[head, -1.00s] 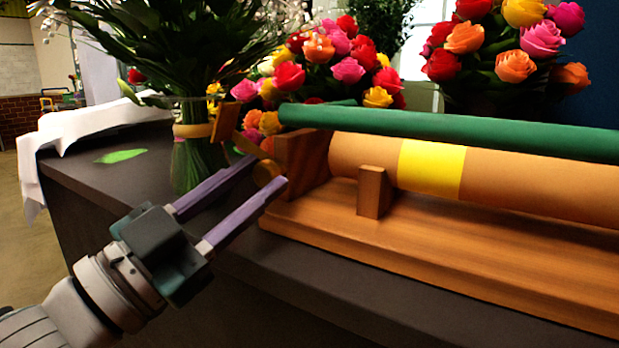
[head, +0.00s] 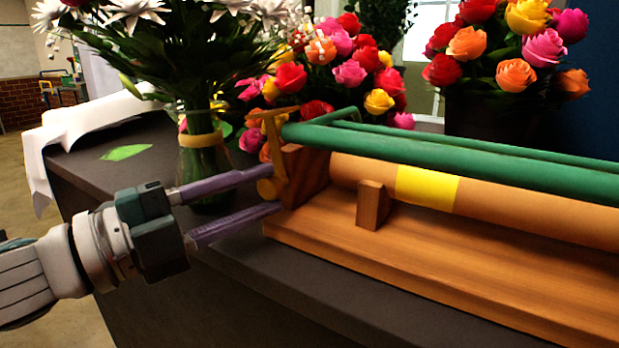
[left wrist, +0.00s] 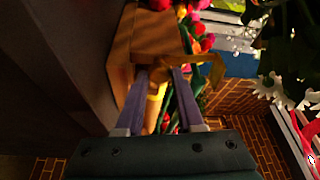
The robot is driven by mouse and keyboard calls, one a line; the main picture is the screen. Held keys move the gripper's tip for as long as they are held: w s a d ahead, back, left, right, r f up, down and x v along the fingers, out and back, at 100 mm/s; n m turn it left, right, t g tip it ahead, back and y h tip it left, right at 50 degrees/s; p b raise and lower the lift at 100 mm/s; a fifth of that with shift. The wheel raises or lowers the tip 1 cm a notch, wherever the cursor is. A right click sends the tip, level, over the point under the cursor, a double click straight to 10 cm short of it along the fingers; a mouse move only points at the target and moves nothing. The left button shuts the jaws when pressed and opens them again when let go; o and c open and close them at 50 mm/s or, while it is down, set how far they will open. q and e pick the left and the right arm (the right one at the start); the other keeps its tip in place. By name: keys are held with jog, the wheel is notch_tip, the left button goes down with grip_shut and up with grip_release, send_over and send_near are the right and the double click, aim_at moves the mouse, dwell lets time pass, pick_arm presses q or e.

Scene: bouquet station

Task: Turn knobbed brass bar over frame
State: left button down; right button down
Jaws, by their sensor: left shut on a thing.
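The knobbed brass bar (head: 274,141) stands nearly upright at the left end of the wooden stand, with a crosspiece at its top. Its round knob (head: 265,188) is at the lower end. The bar also shows beyond my fingers in the left wrist view (left wrist: 207,74). My left gripper (head: 277,190) reaches in from the left, with one purple finger above the knob and one below, shut on the bar's knob end. A green tube frame (head: 400,143) lies along the top of the stand, above the roll. My right gripper is not in view.
The wooden stand (head: 400,247) carries a brown roll (head: 520,209) with a yellow band. A glass vase (head: 200,160) with white flowers stands close behind my left fingers. Rose bouquets are behind the stand. The dark table (head: 150,180) is clear at its left front.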

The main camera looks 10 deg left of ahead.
pick_arm(q)
jog(key=shift+r+m+g+y+p, duration=0.1)
jog(key=shift+m+g+y+p, duration=0.4)
jog(key=shift+m, duration=0.6)
jog(key=c, duration=0.5)
grip_release()
jog(key=shift+c, duration=0.2)
jog(key=v, duration=1)
